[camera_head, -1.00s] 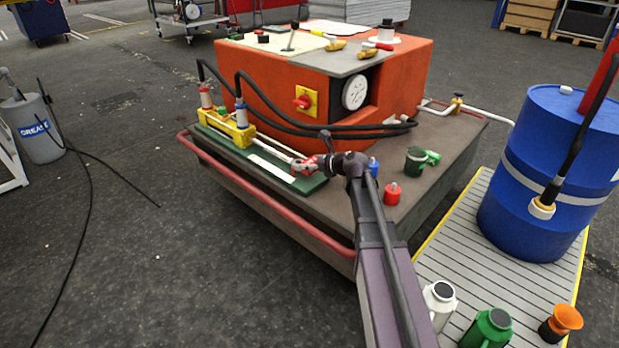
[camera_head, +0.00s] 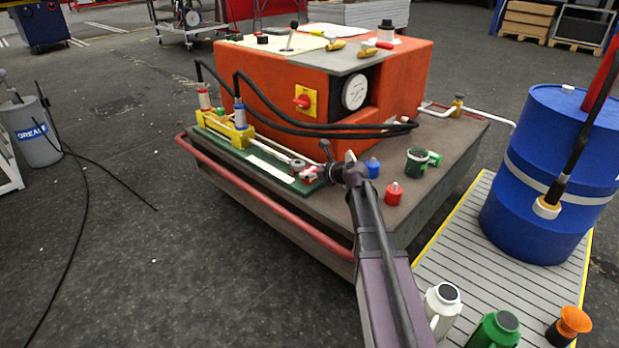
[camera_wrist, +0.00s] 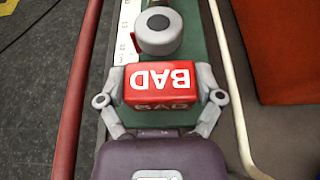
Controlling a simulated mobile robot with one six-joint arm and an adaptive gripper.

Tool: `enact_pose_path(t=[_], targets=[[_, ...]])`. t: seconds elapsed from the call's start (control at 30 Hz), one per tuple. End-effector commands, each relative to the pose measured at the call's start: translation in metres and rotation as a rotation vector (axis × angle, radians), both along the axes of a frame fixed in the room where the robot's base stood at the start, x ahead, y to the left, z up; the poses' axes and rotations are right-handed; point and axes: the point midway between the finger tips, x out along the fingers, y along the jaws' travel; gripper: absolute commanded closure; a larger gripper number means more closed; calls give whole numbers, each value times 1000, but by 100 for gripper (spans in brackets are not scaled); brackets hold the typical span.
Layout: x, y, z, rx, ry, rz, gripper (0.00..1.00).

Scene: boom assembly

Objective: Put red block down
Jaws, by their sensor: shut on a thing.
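My gripper (camera_wrist: 162,98) is shut on the red block (camera_wrist: 160,84), with one finger on each side of it. The block has white "BAD" lettering that reads upside down in the wrist view. It is over the green board (camera_wrist: 205,45); I cannot tell whether it touches the board. In the head view my gripper (camera_head: 312,174) is at the near right end of the green board (camera_head: 285,181), and the block is mostly hidden there.
A red rail (camera_head: 270,222) runs along the cart's front edge. Red (camera_head: 394,194) and blue (camera_head: 373,168) capped fittings and a dark green cup (camera_head: 417,161) stand right of my arm. Black hoses (camera_head: 320,128) arch above the board, before the orange machine (camera_head: 275,90).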

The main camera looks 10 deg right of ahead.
Motion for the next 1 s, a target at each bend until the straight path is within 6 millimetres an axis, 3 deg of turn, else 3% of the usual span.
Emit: enact_pose_path(t=[0.57, 0.6, 0.63, 1.0], targets=[[0, 1, -8, 0, 0, 1, 64], [0, 1, -7, 0, 0, 1, 10], [0, 1, -7, 0, 0, 1, 1], [0, 1, -7, 0, 0, 2, 0]])
